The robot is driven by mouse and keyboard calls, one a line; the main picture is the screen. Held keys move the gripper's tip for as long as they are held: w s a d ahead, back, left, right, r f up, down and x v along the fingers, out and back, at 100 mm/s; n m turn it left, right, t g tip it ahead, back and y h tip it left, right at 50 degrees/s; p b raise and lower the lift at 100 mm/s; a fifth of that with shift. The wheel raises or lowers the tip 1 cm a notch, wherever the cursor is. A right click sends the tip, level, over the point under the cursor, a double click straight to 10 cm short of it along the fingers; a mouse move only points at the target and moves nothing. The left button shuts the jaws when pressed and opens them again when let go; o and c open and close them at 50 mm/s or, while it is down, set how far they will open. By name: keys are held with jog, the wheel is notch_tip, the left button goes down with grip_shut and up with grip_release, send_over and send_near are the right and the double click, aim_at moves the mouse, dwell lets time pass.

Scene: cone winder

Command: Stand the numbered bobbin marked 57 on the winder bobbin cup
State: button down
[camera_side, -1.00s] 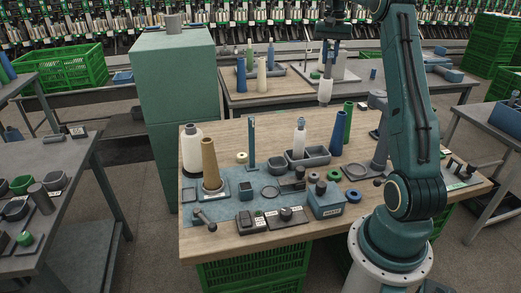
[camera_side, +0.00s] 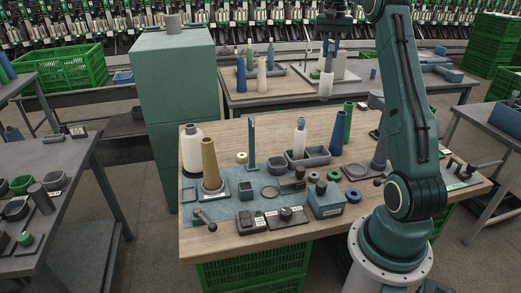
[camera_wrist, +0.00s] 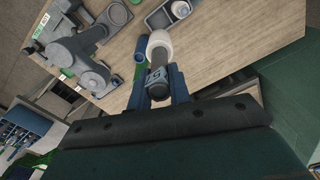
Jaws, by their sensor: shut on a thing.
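My gripper (camera_side: 328,62) is high above the back of the wooden table, shut on a bobbin. The held bobbin (camera_side: 326,86) hangs upright with its pale wound part below the fingers. In the wrist view my gripper's blue fingers (camera_wrist: 158,88) clasp its dark tube, and the white winding (camera_wrist: 159,46) points away from the camera. A small mark shows on the tube, but I cannot read it surely. A grey fixture (camera_side: 379,150) stands on the table's right; I cannot tell which part is the bobbin cup.
A tan cone (camera_side: 210,163), a white cone (camera_side: 192,150), a thin blue post (camera_side: 252,145) and blue and green tubes (camera_side: 338,132) stand on the table. A blue-grey box (camera_side: 325,200) and small parts crowd the front. Bare wood (camera_side: 232,133) shows at the back.

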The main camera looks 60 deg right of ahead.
jog(key=shift+r, duration=0.15)
jog(key=shift+r, duration=2.3)
jog(key=w+a+n, duration=0.5)
jog(key=w+a, duration=0.6)
jog(key=a, duration=0.4)
notch_tip(320, 180, down, 22)
jog(key=d, duration=0.1)
jog(key=shift+s+r+m, duration=0.15)
jog(key=shift+s+m, duration=0.1)
jog(key=shift+m, duration=0.05)
